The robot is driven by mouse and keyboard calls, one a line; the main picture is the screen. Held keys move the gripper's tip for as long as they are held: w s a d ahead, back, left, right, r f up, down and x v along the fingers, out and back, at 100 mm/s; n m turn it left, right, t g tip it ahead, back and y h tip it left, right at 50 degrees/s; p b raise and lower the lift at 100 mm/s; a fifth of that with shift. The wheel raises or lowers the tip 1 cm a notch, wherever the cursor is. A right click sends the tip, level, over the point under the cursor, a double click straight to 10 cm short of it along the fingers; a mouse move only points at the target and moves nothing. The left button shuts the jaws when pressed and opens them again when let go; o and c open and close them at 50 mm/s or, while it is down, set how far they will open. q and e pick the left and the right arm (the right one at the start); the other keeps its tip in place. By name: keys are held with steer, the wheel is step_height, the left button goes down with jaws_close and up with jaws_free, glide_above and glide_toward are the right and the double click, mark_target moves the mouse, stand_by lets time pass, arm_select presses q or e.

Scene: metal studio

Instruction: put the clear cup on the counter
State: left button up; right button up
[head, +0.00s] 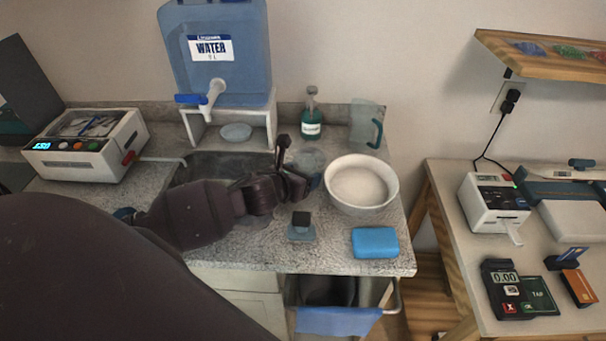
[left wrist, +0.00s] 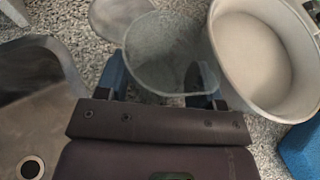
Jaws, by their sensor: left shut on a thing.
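The clear cup (head: 308,159) is see-through and shows between the sink and the white bowl in the head view, partly hidden by my left gripper. My left gripper (head: 302,178) is shut on it. In the left wrist view, the clear cup (left wrist: 165,52) stands between the blue fingertips of my left gripper (left wrist: 160,85), its round mouth toward the camera. The speckled grey counter (head: 250,254) lies below; I cannot tell whether the cup's base touches it. My right gripper is not in view.
A white bowl (head: 361,187) stands close right of the cup. A sink (head: 197,171) is to the left. A soap bottle (head: 312,122) and a clear pitcher (head: 364,126) stand behind. A blue sponge (head: 374,243) and a small dark-topped item (head: 301,227) lie in front.

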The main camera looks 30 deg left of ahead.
arm_select(q)
steer(key=o, duration=0.7)
steer(key=shift+c, duration=0.2)
steer(key=shift+r, duration=0.1)
steer(key=shift+s, duration=0.3)
steer(key=v, duration=1.1)
steer(key=shift+s+r+p, duration=0.1)
steer(key=shift+r+p, duration=0.1)
steer(key=shift+p, duration=0.2)
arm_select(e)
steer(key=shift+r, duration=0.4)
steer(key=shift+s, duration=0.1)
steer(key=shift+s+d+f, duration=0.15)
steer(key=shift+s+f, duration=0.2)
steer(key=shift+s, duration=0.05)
